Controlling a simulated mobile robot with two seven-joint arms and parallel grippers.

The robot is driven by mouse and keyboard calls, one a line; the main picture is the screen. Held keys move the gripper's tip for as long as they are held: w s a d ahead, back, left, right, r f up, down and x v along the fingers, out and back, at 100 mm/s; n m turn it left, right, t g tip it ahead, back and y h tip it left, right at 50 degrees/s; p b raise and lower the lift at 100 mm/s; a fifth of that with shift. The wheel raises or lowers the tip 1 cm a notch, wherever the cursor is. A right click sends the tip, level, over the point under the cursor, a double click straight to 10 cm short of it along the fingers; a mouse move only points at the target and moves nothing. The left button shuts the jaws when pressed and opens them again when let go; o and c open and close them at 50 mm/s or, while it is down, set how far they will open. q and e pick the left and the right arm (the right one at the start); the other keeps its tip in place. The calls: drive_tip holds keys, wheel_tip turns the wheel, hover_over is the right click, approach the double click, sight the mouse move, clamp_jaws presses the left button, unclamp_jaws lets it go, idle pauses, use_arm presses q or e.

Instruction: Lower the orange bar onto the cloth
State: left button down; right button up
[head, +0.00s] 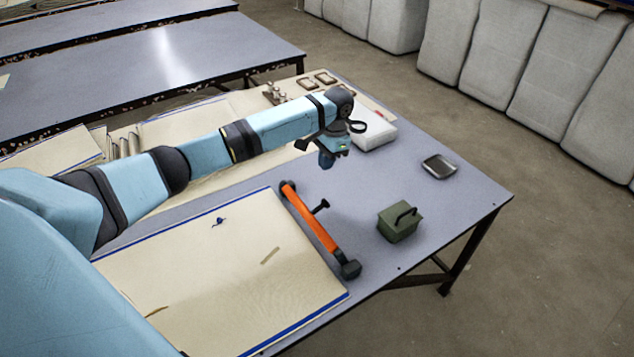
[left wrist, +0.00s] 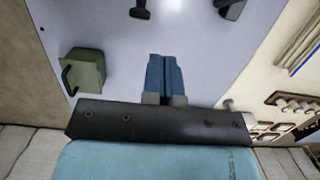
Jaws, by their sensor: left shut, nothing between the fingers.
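The orange bar (head: 312,220) has black ends and a black handle knob on its right side. It runs along the right edge of the cream cloth (head: 200,280), which lies flat with blue edge strips. I cannot tell whether the bar touches the cloth. My left gripper (head: 326,160) is over the table beyond the bar's far end, apart from it. Its blue fingers (left wrist: 163,78) are shut and empty in the left wrist view. Black parts at the top of that view may belong to the bar. My right gripper is in neither view.
A green box with a handle (head: 399,223) stands right of the bar. A dark tray (head: 439,167) lies near the table's (head: 470,195) right edge. A white block (head: 374,133) sits behind my left gripper. The table between bar and green box is clear.

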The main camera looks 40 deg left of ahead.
use_arm(q)
drive_tip(key=s+a+f, duration=0.2)
drive_tip(key=s+f, duration=0.2)
drive_tip(key=f, duration=0.7)
drive_tip(key=shift+s, duration=0.35)
drive_tip(key=shift+f, duration=0.1)
